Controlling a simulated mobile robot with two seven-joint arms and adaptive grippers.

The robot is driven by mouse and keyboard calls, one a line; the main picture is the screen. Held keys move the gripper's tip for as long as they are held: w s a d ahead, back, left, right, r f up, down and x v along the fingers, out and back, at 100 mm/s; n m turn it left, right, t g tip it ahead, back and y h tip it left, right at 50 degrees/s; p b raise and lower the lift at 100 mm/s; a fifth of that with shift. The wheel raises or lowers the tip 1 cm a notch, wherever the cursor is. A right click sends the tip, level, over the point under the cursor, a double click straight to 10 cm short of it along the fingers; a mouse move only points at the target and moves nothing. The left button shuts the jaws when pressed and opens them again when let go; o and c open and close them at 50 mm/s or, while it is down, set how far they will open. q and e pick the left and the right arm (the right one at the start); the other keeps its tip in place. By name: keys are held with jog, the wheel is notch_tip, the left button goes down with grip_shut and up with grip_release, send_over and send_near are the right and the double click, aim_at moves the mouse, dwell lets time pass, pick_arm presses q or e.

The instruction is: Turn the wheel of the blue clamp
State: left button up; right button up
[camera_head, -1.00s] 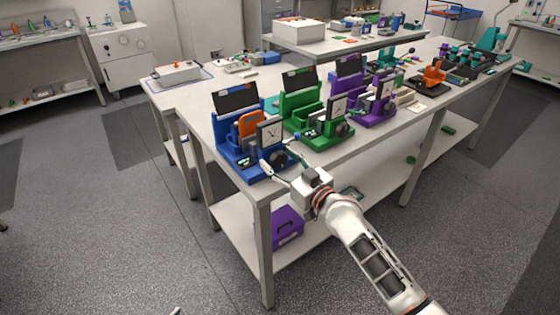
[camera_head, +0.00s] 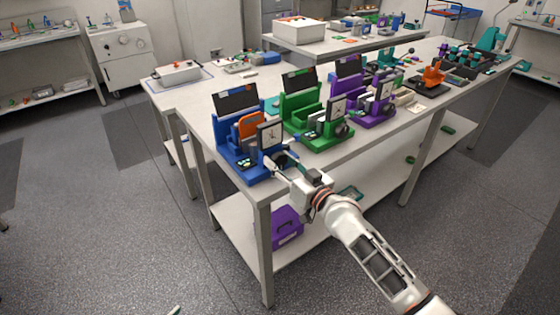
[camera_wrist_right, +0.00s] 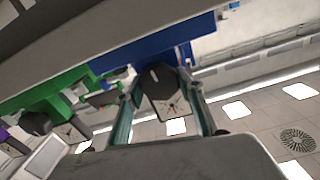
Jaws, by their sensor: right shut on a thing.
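The blue clamp (camera_head: 228,163) stands upright at the near left corner of the table, with an orange part (camera_head: 249,125) in it and a square white dial (camera_head: 270,136) on its front. Its dark wheel (camera_wrist_right: 158,80) sits between the fingers of my right gripper (camera_wrist_right: 163,92) in the wrist view. In the head view, my right gripper (camera_head: 281,166) reaches in from the front right and is shut on this wheel. The fingers partly hide the wheel there. My left gripper is not in view.
An orange device (camera_head: 432,77) is further along the table (camera_head: 205,97). A purple box (camera_head: 287,228) sits on the lower shelf.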

jog(key=o, duration=1.1)
jog(key=shift+s, duration=0.1)
jog(key=v, duration=1.2)
